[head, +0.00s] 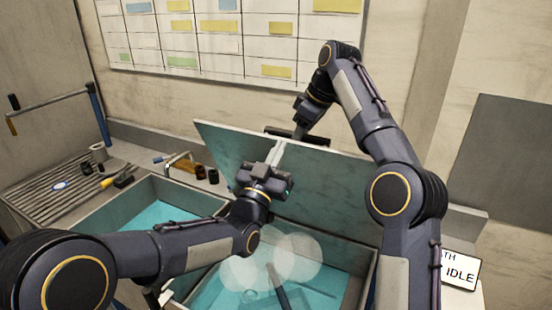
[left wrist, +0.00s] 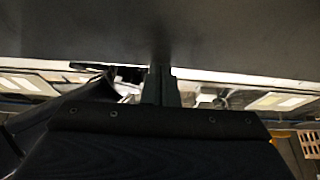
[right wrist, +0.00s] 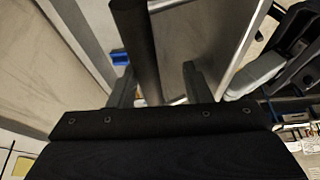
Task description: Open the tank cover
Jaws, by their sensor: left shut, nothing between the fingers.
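The tank cover (head: 325,190) is a wide grey-green panel. It stands raised and tilted above the right tank (head: 365,270), which holds teal liquid. My left gripper (head: 278,150) is shut and empty at the cover's near face, close to its upper edge; contact is unclear. In the left wrist view the cover (left wrist: 160,35) fills the top as a dark surface. My right gripper (head: 300,131) is at the cover's far side, by a dark handle (head: 278,131). In the right wrist view its fingers are spread, with the dark handle bar (right wrist: 138,45) between or just beyond them.
A left tank (head: 150,215) with teal liquid sits beside the right one. A ribbed drainboard (head: 60,195) holds small tools. A tap (head: 182,163) and small dark bottles (head: 206,174) stand behind the tanks. An "IDLE" sign (head: 460,270) is at right. White vapour hangs over the right tank.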

